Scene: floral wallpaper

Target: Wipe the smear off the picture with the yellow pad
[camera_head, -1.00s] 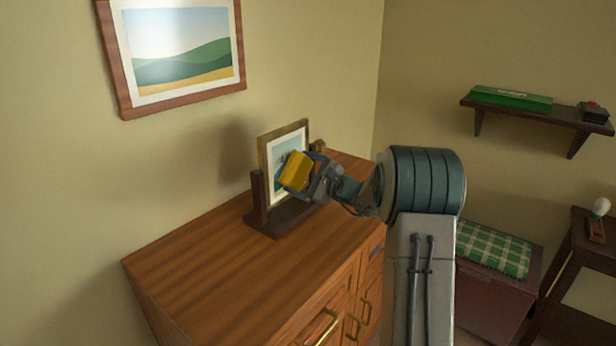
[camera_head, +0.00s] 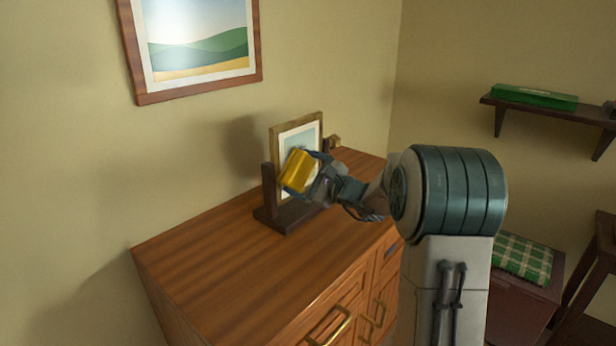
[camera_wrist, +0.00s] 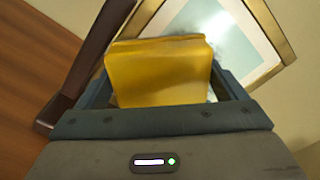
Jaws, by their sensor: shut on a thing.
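The yellow pad (camera_head: 297,171) is held in my gripper (camera_head: 311,176), which is shut on it. The pad is in front of the small framed picture (camera_head: 299,130) that stands on a dark wooden stand (camera_head: 268,205) on the dresser. In the wrist view the yellow pad (camera_wrist: 158,72) covers the lower left of the picture (camera_wrist: 240,35). A dark greyish smear (camera_wrist: 205,25) shows on the picture just above the pad's top edge. I cannot tell whether the pad touches the picture. The picture's lower part is hidden behind the pad and gripper.
The wooden dresser top (camera_head: 220,250) is clear to the left and front of the stand. A larger landscape picture (camera_head: 195,45) hangs on the wall above. A wall shelf (camera_head: 550,109) with a green box (camera_head: 535,96) is at the right.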

